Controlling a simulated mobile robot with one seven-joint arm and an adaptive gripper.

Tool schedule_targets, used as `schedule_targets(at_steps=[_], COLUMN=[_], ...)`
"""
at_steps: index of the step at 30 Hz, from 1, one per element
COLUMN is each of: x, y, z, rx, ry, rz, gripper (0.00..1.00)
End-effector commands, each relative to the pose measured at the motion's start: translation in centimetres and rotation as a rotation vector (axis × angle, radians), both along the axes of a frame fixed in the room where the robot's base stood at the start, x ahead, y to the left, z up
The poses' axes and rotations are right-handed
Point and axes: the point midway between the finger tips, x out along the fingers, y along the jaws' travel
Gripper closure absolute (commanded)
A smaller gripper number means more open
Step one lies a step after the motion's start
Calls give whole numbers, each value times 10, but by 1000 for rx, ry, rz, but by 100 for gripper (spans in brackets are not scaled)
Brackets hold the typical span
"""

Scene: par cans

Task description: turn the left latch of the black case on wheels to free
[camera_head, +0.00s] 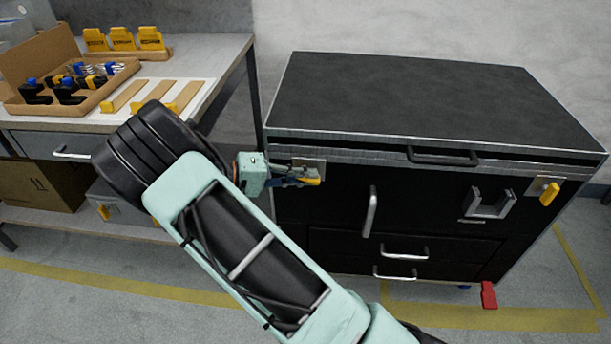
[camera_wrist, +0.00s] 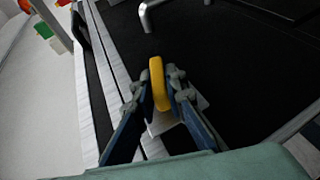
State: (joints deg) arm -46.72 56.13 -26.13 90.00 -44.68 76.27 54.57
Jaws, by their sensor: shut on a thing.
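The black case (camera_head: 430,100) stands on the floor at the right in the head view, its lid down. Its left latch has a yellow handle (camera_wrist: 157,84) on a metal plate (camera_wrist: 160,124). My gripper (camera_head: 298,178) is at the left end of the case front. In the wrist view my gripper (camera_wrist: 160,92) has its two fingers on either side of the yellow handle, shut on it. In the head view the fingers hide much of this latch. The right latch (camera_head: 549,193) has a yellow handle that stands tilted near upright.
A lid handle (camera_head: 442,157), an upright handle (camera_head: 370,211), a bracket (camera_head: 487,203) and drawer handles (camera_head: 404,252) stick out from the case front. A red pedal (camera_head: 488,295) is at the floor. A workbench (camera_head: 203,52) with a cardboard tray (camera_head: 84,101) stands left.

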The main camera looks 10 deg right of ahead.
Motion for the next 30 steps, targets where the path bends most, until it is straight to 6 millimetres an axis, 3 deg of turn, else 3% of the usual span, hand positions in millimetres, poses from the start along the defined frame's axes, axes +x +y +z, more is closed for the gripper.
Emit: schedule_targets(at_steps=[12,30], x=[0,0], y=[0,0], z=[-3,-2], rx=[-267,-345], ry=[86,112], rz=[0,-1], gripper=[100,100])
